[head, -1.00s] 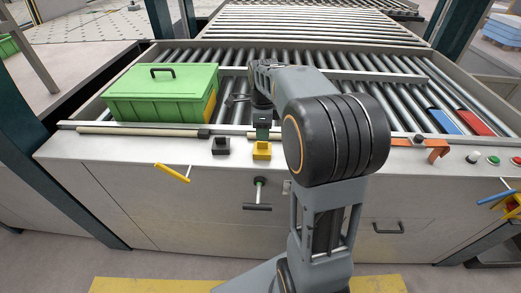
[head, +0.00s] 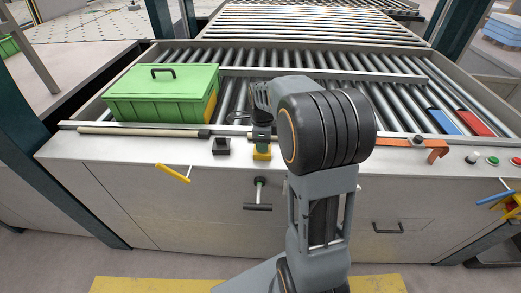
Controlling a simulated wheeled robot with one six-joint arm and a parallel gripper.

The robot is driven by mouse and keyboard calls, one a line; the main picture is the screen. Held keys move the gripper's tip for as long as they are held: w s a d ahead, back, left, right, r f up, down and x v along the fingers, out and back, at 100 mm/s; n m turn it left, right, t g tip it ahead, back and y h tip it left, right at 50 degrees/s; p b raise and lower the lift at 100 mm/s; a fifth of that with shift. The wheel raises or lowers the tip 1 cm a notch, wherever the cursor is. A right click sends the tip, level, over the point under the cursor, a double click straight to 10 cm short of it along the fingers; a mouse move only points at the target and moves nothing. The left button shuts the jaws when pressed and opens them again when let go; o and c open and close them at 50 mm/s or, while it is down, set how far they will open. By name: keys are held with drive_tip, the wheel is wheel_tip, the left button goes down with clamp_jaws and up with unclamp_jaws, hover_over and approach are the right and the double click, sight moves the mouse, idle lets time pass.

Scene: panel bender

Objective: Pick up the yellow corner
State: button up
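The yellow corner (head: 262,155) is a small yellow block on the pale front ledge of the roller table, right of a similar black block. My gripper (head: 262,142) points down right over the yellow corner and hides its upper part. Only the corner's lower front shows below the gripper. I cannot tell whether the fingers touch it, or whether they are open or shut.
The black block (head: 221,147) sits close on the left. A green lidded crate (head: 160,97) stands on the rollers at the left. An orange bracket (head: 437,150) is at the right, near blue (head: 445,121) and red (head: 475,122) strips. A white rail crosses the rollers.

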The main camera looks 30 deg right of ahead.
clamp_jaws()
